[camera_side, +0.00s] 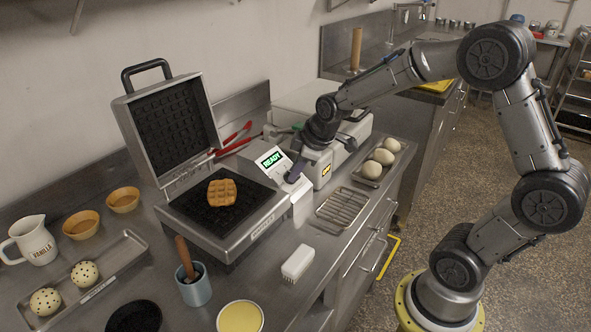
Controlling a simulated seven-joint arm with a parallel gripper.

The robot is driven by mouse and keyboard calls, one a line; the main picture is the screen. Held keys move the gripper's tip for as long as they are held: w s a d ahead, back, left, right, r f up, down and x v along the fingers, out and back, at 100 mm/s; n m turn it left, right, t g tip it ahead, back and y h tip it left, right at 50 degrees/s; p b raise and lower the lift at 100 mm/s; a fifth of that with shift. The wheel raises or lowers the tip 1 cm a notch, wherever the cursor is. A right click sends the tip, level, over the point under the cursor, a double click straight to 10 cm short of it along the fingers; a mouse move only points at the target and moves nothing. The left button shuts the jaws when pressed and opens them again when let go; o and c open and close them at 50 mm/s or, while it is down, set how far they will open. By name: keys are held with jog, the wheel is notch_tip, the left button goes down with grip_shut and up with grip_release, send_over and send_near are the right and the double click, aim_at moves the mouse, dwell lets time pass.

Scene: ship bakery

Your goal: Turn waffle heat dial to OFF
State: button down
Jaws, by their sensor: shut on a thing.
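The waffle iron (222,205) stands open, its lid (170,113) tilted up and back. One browned waffle (222,192) lies on its lower plate. To the right of the plate is the control housing, with a green lit display (272,158) reading "READY". My gripper (294,176) reaches down from the upper right to the front of this housing, shut at the heat dial. The gripper hides the dial, so its setting cannot be read.
A wire rack (345,208) and a tray with several pale dough balls (383,156) lie to the right. A white brush or block (298,262), a blue cup (195,287) and a yellow-filled bowl (240,317) stand in front. Red tongs (234,143) lie behind the housing.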

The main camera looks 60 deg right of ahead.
jog(key=n, duration=0.6)
jog(key=shift+a+t+h, duration=0.1)
jog(key=shift+t+h, duration=0.2)
jog(key=shift+h, duration=0.1)
jog(key=n, duration=0.5)
jog(key=shift+s+f+t, duration=0.1)
jog(key=shift+s+t, duration=0.05)
jog(key=shift+t, duration=0.25)
jog(key=shift+n, duration=0.3)
jog(key=c, duration=0.9)
grip_release()
jog(key=v, duration=1.4)
jog(key=shift+a, duration=0.15)
